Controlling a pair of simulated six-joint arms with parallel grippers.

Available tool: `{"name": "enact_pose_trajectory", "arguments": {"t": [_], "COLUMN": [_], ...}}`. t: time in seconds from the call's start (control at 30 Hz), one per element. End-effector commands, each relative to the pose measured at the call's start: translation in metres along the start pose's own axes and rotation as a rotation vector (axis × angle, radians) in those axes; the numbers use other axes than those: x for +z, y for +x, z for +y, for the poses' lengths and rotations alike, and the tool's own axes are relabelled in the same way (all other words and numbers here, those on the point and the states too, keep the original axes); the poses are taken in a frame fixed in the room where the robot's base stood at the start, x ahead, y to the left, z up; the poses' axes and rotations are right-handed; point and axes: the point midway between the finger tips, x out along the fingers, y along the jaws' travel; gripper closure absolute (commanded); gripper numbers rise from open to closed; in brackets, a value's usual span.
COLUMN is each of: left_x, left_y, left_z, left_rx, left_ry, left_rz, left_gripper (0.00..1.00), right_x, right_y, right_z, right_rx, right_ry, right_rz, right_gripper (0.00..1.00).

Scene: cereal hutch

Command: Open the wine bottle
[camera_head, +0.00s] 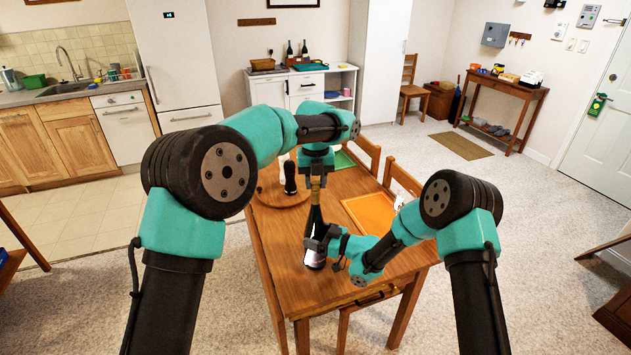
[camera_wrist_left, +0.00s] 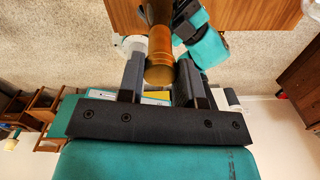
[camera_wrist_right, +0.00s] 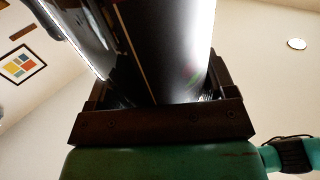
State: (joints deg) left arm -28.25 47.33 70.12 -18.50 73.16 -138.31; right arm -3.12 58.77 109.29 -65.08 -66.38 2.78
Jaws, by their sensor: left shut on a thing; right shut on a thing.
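The dark wine bottle (camera_head: 315,217) is upright at the near part of the wooden table (camera_head: 285,270), with a pale label low on its body. I cannot tell whether its base touches the table. My left gripper (camera_head: 316,178) is above it, shut on the gold-brown bottle top. That top (camera_wrist_left: 158,42) sits between both fingers (camera_wrist_left: 160,75) in the left wrist view. My right gripper (camera_head: 318,242) comes from the right and is shut on the bottle's body. The dark glass (camera_wrist_right: 165,50) fills the right gripper (camera_wrist_right: 160,95) in its wrist view. Whether the cork is loose is hidden.
A round wooden board (camera_head: 268,200) with a black-topped mill (camera_head: 290,180) is left of the bottle. An orange placemat (camera_head: 368,212) lies to the right and a green one (camera_head: 343,160) farther back. Chairs (camera_head: 403,180) line the table's right side. The near left tabletop is clear.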

Motion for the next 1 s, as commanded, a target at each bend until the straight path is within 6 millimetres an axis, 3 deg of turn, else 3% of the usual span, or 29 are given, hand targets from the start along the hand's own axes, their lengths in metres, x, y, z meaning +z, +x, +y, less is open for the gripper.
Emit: {"name": "enact_pose_trajectory", "arguments": {"t": [1.0], "left_x": [-0.0001], "left_y": [-0.0009], "left_z": [0.0001], "left_rx": [0.003], "left_ry": [-1.355], "left_rz": [0.001], "left_gripper": [0.96], "right_x": [-0.0001], "right_y": [-0.0002], "right_z": [0.0003], "right_rx": [0.001], "right_ry": [0.000], "right_rz": [0.000], "right_gripper": [0.89]}}
